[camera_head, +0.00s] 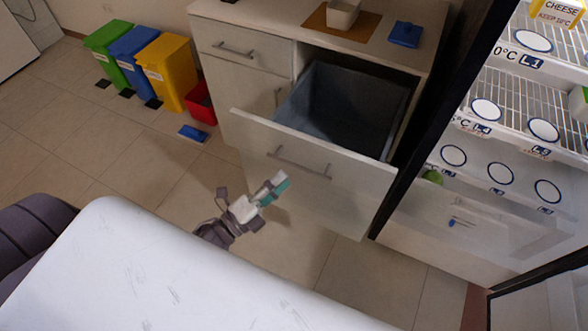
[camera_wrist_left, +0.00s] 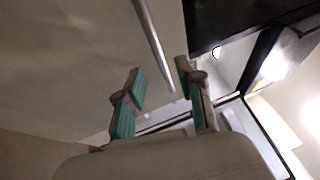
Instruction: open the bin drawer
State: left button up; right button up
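The bin drawer (camera_head: 320,165) is pulled out from the cabinet, and the grey bin (camera_head: 345,105) inside it shows from above. Its front panel carries a metal bar handle (camera_head: 298,163). My left gripper (camera_head: 275,187) is in front of the panel, below and left of the handle, apart from it. In the left wrist view the gripper's two teal-padded fingers (camera_wrist_left: 158,88) are spread with nothing between them. The handle (camera_wrist_left: 152,42) shows there as a bar beyond the fingertips. My right gripper is not in view.
Green, blue and yellow bins (camera_head: 170,72) and a red box (camera_head: 200,103) stand at the left. A blue object (camera_head: 193,133) lies on the floor. An open fridge (camera_head: 505,130) is at the right. A white surface (camera_head: 150,270) fills the foreground.

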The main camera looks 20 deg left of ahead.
pick_arm(q)
jog(key=v, duration=0.6)
jog(key=shift+w, duration=0.1)
jog(key=s+a+f+n+g+y+p, duration=0.1)
jog(key=s+f+n+g+y, duration=0.45)
jog(key=f, duration=0.85)
jog(key=s+f+n+g+y+p, duration=0.1)
jog(key=s+f+n+g+y, duration=0.15)
jog(key=f+n, duration=0.95)
jog(key=s+f+n+g, duration=0.2)
jog(key=s+f+g, duration=0.2)
jog(key=s+f, duration=0.3)
jog(key=s+f+n+g+p, duration=0.1)
jog(key=s+f+g, duration=0.4)
jog(key=s, duration=0.8)
notch_tip(320, 180, down, 3)
jog(key=shift+r+n, duration=0.15)
jog(key=shift+n, duration=0.3)
